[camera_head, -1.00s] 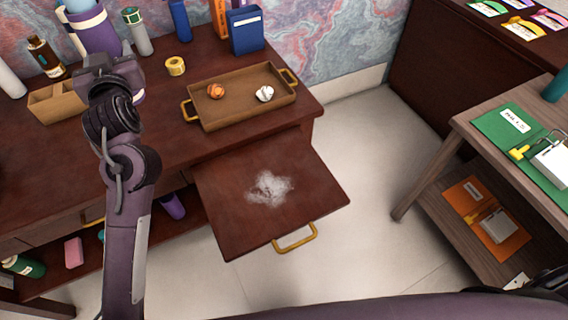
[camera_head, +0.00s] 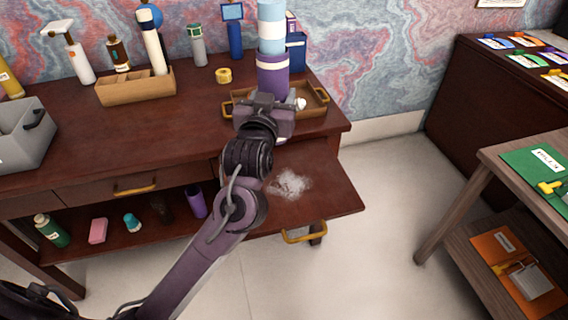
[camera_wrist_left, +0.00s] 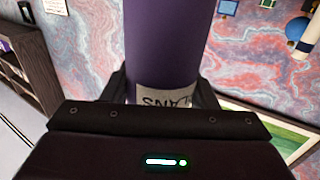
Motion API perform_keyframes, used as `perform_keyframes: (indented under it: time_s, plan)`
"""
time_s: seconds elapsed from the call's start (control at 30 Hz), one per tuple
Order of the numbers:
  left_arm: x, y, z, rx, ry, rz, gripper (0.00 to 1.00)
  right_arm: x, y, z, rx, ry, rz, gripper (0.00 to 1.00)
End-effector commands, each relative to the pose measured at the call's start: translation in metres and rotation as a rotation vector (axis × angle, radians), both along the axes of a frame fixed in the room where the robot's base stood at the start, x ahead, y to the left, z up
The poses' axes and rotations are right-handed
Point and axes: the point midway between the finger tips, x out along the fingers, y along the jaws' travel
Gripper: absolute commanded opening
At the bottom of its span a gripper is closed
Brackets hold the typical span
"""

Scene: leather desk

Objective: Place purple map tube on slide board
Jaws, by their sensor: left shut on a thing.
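The purple map tube (camera_head: 272,80) stands upright in my left gripper (camera_head: 268,100), with a white band and light blue rolls above it. In the left wrist view the purple tube (camera_wrist_left: 163,45) with a grey label is between the two fingers of my left gripper (camera_wrist_left: 162,92), which is shut on it. The slide board (camera_head: 328,190) is pulled out from the desk front, below and right of the gripper. It carries a white powdery smudge (camera_head: 290,184). My forearm hides its left part. My right gripper is out of view.
A brown tray (camera_head: 316,101) with gold handles stands on the desk behind the gripper. A yellow tape roll (camera_head: 223,75), a wooden holder (camera_head: 137,86) and a grey bin (camera_head: 22,135) are further left. Bare floor lies right of the board.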

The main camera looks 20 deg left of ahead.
Motion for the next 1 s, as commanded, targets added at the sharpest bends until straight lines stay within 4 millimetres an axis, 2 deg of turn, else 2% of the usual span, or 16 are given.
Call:
perform_keyframes:
  time_s: [0.03,0.2,0.4,0.57,0.8,1.0]
  plan:
    - [0.000,0.000,-0.018,0.004,0.007,0.000,0.30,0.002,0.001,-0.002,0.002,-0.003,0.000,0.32]
    - [0.000,0.000,-0.063,0.003,0.004,0.000,0.30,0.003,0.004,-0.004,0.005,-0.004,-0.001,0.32]
    - [0.000,0.000,-0.102,0.001,0.000,-0.001,0.30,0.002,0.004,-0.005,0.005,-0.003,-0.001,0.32]
    - [0.000,0.000,-0.115,-0.001,-0.002,0.000,0.30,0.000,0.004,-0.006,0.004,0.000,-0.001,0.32]
    - [0.000,0.000,-0.149,0.001,0.000,0.000,0.30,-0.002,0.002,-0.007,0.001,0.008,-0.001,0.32]
    - [0.000,0.000,-0.156,-0.002,-0.003,0.000,0.30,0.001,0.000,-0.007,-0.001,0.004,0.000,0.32]
